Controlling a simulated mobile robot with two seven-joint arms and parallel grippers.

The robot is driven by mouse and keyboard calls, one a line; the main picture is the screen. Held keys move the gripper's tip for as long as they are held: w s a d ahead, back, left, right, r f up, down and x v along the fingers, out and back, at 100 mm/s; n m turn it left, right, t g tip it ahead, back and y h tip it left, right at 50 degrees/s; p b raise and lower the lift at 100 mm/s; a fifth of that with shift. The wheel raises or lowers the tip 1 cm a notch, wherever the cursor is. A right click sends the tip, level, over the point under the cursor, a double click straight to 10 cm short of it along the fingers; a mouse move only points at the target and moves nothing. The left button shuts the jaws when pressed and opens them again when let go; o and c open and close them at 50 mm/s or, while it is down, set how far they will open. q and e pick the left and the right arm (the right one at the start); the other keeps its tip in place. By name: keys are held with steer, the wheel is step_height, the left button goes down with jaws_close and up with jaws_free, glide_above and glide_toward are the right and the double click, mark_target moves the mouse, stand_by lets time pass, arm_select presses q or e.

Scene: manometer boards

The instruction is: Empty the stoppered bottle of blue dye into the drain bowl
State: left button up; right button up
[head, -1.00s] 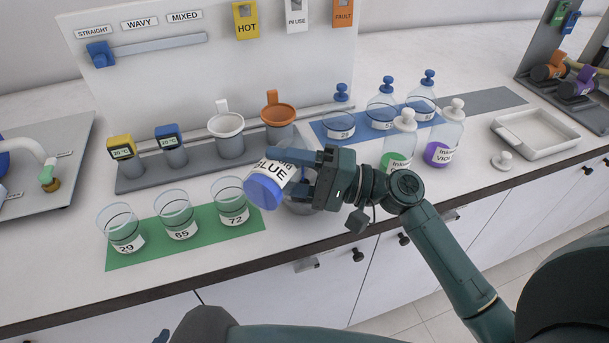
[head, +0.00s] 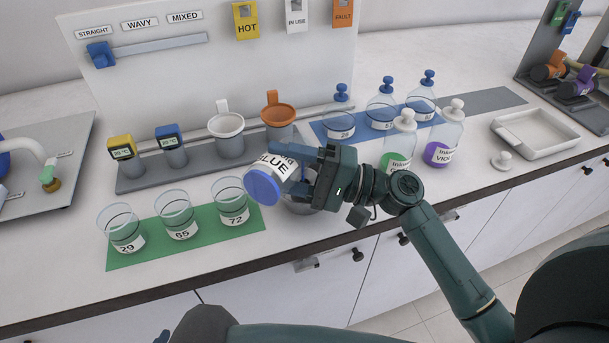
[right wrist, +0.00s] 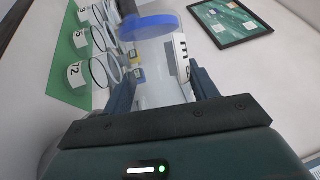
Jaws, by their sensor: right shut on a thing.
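The bottle labelled BLUE (head: 275,165) is clear with a white label, and blue shows at its round end (head: 263,189). My right gripper (head: 297,168) is shut on it and holds it tilted over the counter's front part, that blue end toward the lower left. The bottle's neck is hidden. In the right wrist view the bottle (right wrist: 160,70) lies between the two fingers (right wrist: 165,92), its blue end at the top. A round greyish vessel (head: 299,207) sits below the gripper, mostly hidden; I cannot tell whether it is the drain bowl. My left gripper is not in view.
Several numbered beakers stand on a green mat (head: 150,257) to the left. Stoppered bottles stand behind on a blue mat (head: 318,130). A loose white stopper (head: 503,160) lies beside a white tray (head: 540,135). A tablet (right wrist: 230,20) shows in the right wrist view.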

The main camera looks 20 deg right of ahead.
steer(key=shift+w+d+r+m+t, duration=0.15)
steer(key=shift+r+m, duration=0.1)
steer(key=shift+m, duration=0.25)
steer(key=shift+w+r+m+t, duration=0.1)
steer(key=shift+r+m+t, duration=0.1)
steer(key=shift+m, duration=0.3)
